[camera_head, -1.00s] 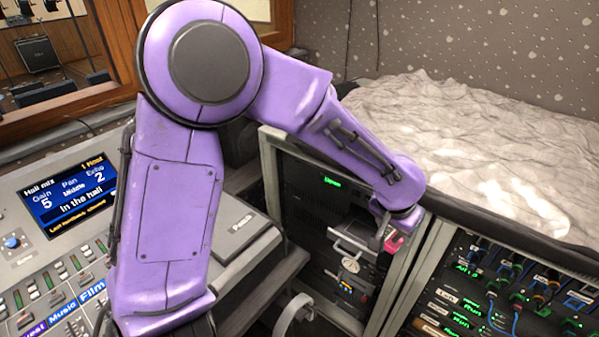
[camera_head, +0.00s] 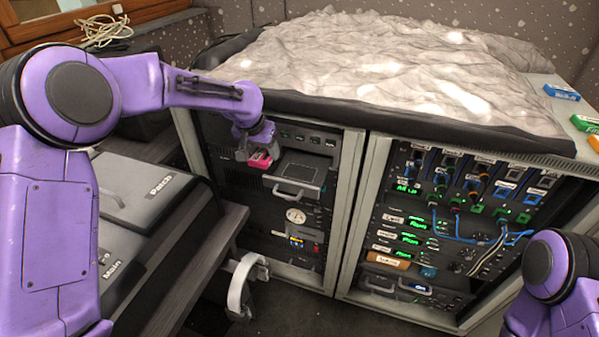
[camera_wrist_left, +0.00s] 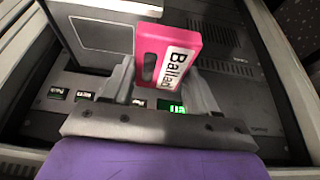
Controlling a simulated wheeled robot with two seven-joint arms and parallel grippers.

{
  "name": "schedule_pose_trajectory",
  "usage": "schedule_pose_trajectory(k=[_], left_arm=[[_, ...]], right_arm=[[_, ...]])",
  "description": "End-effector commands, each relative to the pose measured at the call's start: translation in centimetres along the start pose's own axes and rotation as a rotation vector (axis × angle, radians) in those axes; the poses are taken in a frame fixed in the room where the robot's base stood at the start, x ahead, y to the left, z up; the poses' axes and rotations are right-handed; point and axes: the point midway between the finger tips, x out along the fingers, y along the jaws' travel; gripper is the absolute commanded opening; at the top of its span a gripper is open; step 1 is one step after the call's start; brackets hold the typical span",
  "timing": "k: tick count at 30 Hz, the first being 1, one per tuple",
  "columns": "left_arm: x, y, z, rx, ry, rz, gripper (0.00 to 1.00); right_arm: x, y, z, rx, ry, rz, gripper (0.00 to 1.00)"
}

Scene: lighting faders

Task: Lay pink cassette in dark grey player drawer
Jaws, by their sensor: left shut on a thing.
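My left gripper (camera_head: 258,142) is shut on the pink cassette (camera_head: 260,161), in front of the left rack. In the left wrist view the pink cassette (camera_wrist_left: 172,60), labelled "Ballad", stands up between the fingers (camera_wrist_left: 160,98). The dark grey player drawer (camera_head: 297,176) is pulled out of the rack, with a handle on its front, and looks empty. The cassette shows at the drawer's left side, and I cannot tell its height above it. The drawer also shows at upper left in the wrist view (camera_wrist_left: 100,38). My right gripper is out of view.
A gauge unit (camera_head: 295,216) sits below the drawer. The right rack (camera_head: 440,215) has patch cables hanging out. Headphones (camera_head: 245,285) hang at the desk edge. Blue (camera_head: 562,92) and green (camera_head: 584,123) cases lie at far right.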

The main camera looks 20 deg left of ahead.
Motion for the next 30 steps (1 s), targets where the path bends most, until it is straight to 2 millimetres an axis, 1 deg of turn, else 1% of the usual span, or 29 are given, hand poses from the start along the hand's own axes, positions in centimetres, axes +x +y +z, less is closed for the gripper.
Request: schedule_pose_trajectory(k=[1, 3, 6, 12, 15, 18, 28, 29, 30], left_arm=[[1.0, 1.4, -0.3, 0.004, -0.003, 0.0, 0.28], [2.2, 3.1, -0.7, 0.004, -0.003, -0.001, 0.28], [3.6, 5.0, -1.2, 0.002, -0.002, -0.001, 0.28], [5.0, 6.9, -1.7, 0.001, 0.0, 0.0, 0.28], [6.1, 8.1, -1.8, 0.001, -0.002, 0.0, 0.28], [7.1, 8.9, -1.9, 0.001, 0.0, 0.001, 0.28], [7.4, 8.8, -1.7, 0.0, -0.001, 0.0, 0.28], [7.4, 8.8, -1.7, 0.0, 0.0, 0.0, 0.65], [7.4, 8.8, -1.7, 0.0, 0.0, 0.001, 0.78]], right_arm=[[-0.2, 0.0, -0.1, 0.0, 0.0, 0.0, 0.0], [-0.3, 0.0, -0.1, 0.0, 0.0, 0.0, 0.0], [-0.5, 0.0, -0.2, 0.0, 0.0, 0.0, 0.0], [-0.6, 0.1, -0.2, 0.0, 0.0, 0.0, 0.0], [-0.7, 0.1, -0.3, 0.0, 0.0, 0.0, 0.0], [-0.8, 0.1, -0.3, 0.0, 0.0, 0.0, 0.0], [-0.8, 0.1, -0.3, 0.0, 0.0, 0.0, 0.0], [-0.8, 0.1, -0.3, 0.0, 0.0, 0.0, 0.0], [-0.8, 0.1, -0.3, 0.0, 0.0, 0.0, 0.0]])
